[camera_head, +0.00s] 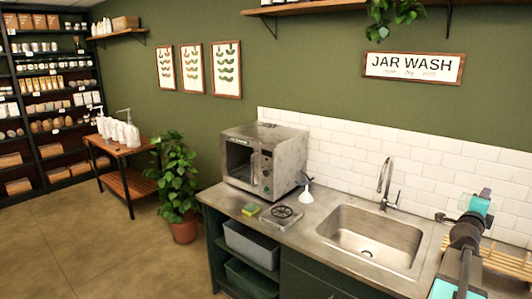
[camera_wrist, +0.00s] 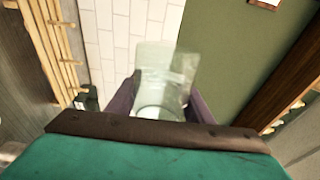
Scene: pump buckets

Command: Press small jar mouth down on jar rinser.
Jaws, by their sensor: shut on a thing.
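The jar rinser (camera_head: 281,217) is a square metal unit with a round spoked top, set on the steel counter between the sponge and the sink. My gripper (camera_head: 485,193) is at the far right of the head view, above the wooden rack beside the sink and well apart from the rinser. In the wrist view its purple fingers are shut on the small jar (camera_wrist: 163,75), a clear, slightly blurred glass. A pale round end of the jar shows near the palm; I cannot tell which end is the mouth.
The sink (camera_head: 369,238) and its tall faucet (camera_head: 385,180) lie between my gripper and the rinser. A white funnel (camera_head: 306,196), a yellow-green sponge (camera_head: 250,209) and a steel machine (camera_head: 265,160) stand near the rinser. A slatted wooden rack (camera_head: 508,262) is at the right.

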